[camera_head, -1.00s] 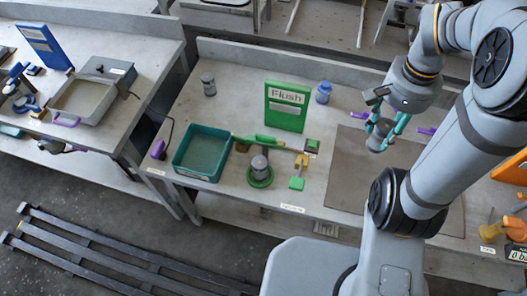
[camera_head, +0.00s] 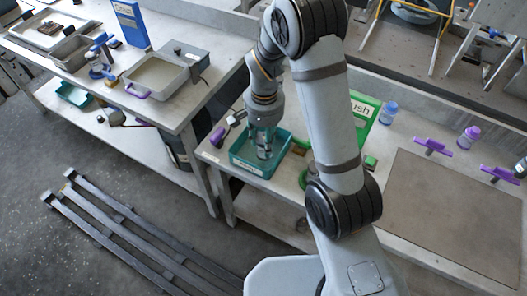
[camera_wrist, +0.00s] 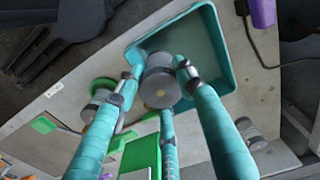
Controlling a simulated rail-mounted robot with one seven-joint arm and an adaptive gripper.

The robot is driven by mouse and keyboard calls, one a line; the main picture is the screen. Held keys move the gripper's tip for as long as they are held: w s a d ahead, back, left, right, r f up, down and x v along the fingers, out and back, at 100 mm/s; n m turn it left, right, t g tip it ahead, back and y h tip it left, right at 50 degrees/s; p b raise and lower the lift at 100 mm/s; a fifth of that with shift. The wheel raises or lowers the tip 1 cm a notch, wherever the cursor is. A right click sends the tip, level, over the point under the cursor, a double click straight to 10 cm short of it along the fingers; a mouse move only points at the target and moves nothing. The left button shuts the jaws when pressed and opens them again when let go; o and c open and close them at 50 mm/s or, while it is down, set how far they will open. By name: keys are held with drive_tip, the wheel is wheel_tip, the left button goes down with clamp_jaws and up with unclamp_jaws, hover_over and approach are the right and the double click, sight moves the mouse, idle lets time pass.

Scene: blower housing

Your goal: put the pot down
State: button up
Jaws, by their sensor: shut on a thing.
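The pot (camera_wrist: 160,86) is a grey cylinder with a round face, seen in the wrist view between the teal fingers of my gripper (camera_wrist: 159,84). My gripper is shut on it. In the head view my gripper (camera_head: 263,146) points down over the teal tray (camera_head: 246,167), with the pot (camera_head: 264,154) at its fingertips. The tray (camera_wrist: 225,28) also shows behind the pot in the wrist view, and the pot overlaps its near rim there. I cannot tell whether the pot touches the tray floor.
Another grey pot (camera_wrist: 103,90) stands at a green round base, near a green sign (camera_wrist: 142,156). My arm partly hides the sign (camera_head: 364,112) in the head view. The brown mat (camera_head: 455,210) at right is bare.

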drive_tip(key=shift+a+f, duration=0.1)
drive_tip(key=shift+f, duration=2.5)
drive_tip(key=shift+f, duration=0.2)
drive_tip(key=o, duration=1.3)
drive_tip(key=shift+o, duration=0.3)
wheel_tip(320, 180, up, 12)
drive_tip(key=shift+r, duration=0.2)
